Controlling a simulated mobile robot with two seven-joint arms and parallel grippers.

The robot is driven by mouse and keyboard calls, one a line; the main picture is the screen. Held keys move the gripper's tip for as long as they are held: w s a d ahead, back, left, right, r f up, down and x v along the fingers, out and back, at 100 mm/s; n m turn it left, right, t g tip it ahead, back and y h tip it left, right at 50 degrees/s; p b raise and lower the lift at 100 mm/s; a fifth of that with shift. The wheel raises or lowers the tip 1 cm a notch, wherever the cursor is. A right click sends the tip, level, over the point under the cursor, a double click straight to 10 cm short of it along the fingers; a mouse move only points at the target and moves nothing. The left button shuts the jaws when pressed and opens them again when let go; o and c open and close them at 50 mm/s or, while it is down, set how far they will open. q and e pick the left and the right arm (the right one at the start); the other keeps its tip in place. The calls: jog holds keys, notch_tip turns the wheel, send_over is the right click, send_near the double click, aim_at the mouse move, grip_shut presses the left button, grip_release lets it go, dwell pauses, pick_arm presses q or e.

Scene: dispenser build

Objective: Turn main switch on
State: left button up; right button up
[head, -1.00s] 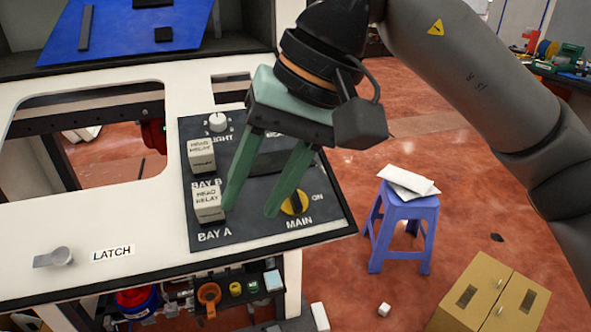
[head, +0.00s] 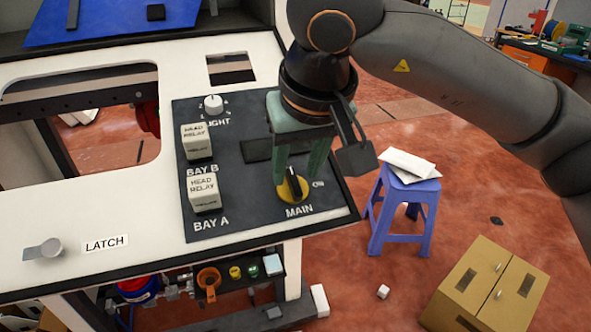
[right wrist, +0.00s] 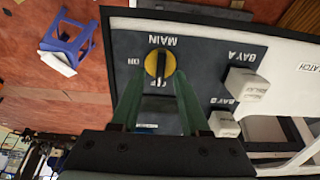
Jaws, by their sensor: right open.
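The main switch (head: 292,189) is a yellow round knob with a black handle, above the MAIN label on the dark panel (head: 240,215). In the head view its handle stands nearly upright, with the ON mark to its right. My right gripper (head: 297,178) is open and points down at the switch, its green fingers on either side of the handle in the picture. In the right wrist view the switch (right wrist: 160,65) shows upside down, beyond and between the fingertips (right wrist: 157,85). I cannot tell whether the fingers touch it. My left gripper is not in view.
Two white head relays, at BAY B (head: 197,142) and BAY A (head: 203,193), stand left of the switch. A light knob (head: 213,104) is at the panel's top. The latch knob (head: 45,250) is far left. A blue stool (head: 402,218) stands on the floor to the right.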

jog(key=shift+x, duration=0.95)
jog(key=shift+c, duration=0.2)
jog(key=shift+r, duration=0.1)
grip_shut()
